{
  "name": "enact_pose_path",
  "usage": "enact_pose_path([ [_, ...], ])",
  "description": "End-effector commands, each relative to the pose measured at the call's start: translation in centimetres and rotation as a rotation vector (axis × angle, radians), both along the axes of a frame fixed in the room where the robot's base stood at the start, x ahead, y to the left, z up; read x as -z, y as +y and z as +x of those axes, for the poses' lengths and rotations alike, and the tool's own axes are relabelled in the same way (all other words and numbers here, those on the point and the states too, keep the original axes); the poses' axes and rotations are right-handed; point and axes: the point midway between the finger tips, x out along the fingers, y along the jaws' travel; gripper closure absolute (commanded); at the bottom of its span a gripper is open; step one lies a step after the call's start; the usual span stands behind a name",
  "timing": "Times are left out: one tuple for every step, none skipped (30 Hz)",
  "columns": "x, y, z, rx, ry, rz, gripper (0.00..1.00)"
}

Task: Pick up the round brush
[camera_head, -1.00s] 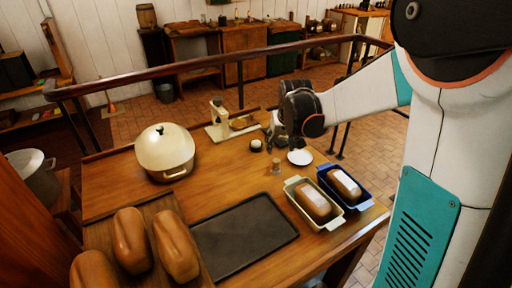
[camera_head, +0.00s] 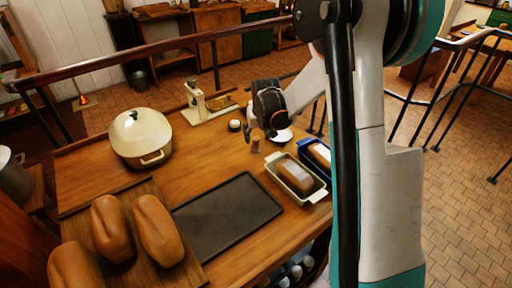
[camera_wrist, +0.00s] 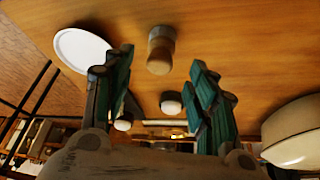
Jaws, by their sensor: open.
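A small, upright wooden piece with a paler section (camera_head: 256,138) stands on the table and looks like the round brush, though its bristles are too small to make out. It also shows in the wrist view (camera_wrist: 160,50), between and just past my fingertips. A small dark round thing with a white top (camera_head: 235,125) stands behind it to the left, also in the wrist view (camera_wrist: 171,103). My gripper (camera_wrist: 163,58) is open and empty, its green-padded fingers spread apart. In the head view my gripper (camera_head: 272,132) is above the table beside the wooden piece, partly hidden by its own wrist.
A white plate (camera_head: 283,135) lies right of the wooden piece. Two loaf tins (camera_head: 286,189) (camera_head: 304,149) stand front right. A dark tray (camera_head: 226,220), a cream pot (camera_head: 140,137), a scale (camera_head: 206,108) and loaves on a board (camera_head: 127,269) surround the area.

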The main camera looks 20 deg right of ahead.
Motion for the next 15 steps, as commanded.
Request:
enact_pose_path([
  [0.4, 0.0, 0.2, 0.0, 0.0, 0.0, 0.48],
  [0.7, -0.1, 0.3, 0.0, 0.0, 0.0, 0.48],
  [1.1, -0.1, 0.5, 0.0, 0.0, 0.0, 0.48],
  [1.5, -0.1, 0.7, 0.0, 0.0, 0.0, 0.48],
  [1.9, -0.2, 0.9, 0.0, 0.0, 0.0, 0.48],
  [2.5, -0.2, 1.2, 0.0, 0.0, 0.0, 0.48],
  [2.9, -0.3, 1.4, 0.0, 0.0, 0.0, 0.48],
  [3.3, -0.3, 1.6, 0.0, 0.0, 0.0, 0.48],
  [3.8, -0.4, 1.8, 0.0, 0.0, 0.0, 0.48],
  [4.1, -0.4, 1.9, 0.0, 0.0, 0.0, 0.48],
  [4.3, -0.4, 2.0, 0.0, 0.0, 0.0, 0.48],
  [4.5, -0.4, 2.1, 0.0, 0.0, 0.0, 0.48],
  [4.6, -0.4, 2.1, 0.0, 0.0, 0.0, 0.48],
  [4.6, -0.4, 2.2, 0.0, 0.0, 0.0, 0.48],
  [4.5, -0.4, 2.2, 0.0, 0.0, 0.0, 0.48],
])
